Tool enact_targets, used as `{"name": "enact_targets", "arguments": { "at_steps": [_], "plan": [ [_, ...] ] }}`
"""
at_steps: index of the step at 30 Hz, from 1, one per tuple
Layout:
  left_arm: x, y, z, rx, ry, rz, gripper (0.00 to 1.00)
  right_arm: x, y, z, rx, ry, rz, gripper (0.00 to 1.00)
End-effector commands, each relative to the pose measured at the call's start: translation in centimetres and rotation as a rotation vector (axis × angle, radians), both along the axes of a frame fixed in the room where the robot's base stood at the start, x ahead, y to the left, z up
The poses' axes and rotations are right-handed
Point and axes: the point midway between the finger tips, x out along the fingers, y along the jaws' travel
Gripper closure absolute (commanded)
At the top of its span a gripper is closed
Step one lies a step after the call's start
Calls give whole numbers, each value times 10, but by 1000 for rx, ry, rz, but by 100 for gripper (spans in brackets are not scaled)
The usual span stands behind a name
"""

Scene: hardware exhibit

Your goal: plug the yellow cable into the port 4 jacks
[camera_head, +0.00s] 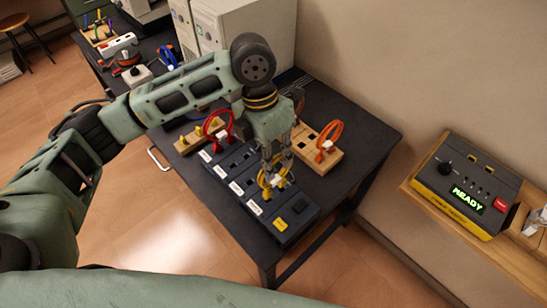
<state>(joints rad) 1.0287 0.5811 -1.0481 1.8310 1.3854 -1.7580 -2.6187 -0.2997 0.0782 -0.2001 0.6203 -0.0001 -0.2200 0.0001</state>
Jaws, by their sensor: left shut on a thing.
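My left gripper (272,166) comes down from above and is shut on the yellow cable (266,183). The yellow cable is a small loop with a pale tie, just over the dark port panel (245,207). The panel is a row of blocks with white labels along the front and dark jacks behind them. The labels are too small to read. The gripper and cable hide part of the panel near its right end. I cannot tell whether the plugs touch a jack or hang above it. My right gripper does not show.
A red cable (218,122) stands behind the panel at left, near a wooden block with yellow pieces (186,142). An orange cable (329,134) stands on a wooden block (306,148). A console reading READY (466,178) sits on a shelf at right. Pale computer cases (225,35) stand behind.

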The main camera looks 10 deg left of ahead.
Motion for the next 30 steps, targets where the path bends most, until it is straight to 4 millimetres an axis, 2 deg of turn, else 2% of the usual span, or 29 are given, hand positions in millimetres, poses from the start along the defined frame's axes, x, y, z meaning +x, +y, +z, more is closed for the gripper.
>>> {"name": "enact_targets", "arguments": {
  "at_steps": [30],
  "plan": [
    [0,0,0,-6,3,-1,100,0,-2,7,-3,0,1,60]
  ]
}}
